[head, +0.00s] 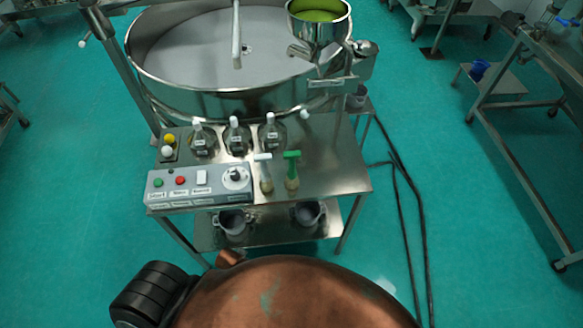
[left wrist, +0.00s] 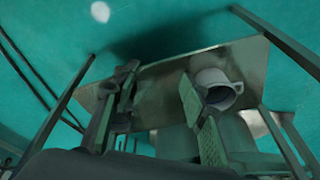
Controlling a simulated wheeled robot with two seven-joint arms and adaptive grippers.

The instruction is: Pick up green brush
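The green brush (head: 291,168) has a green T-shaped handle and pale bristles. It stands on the right part of the metal table (head: 340,178), right of a similar white-handled brush (head: 264,172). No gripper touches it in the head view. My left gripper shows only in the left wrist view (left wrist: 158,82); its two fingers are spread apart with nothing held between them. That view shows a metal shelf and a grey cup (left wrist: 215,88) beyond the fingers, and no brush. My right gripper is in neither view.
A control box (head: 198,187) stands left of the brushes, with several labelled bottles (head: 235,137) behind. The large round sieve (head: 165,93) fills the back, beside a funnel with green contents (head: 319,27). Cups (head: 232,221) sit on the lower shelf. Cables (head: 408,200) lie at right.

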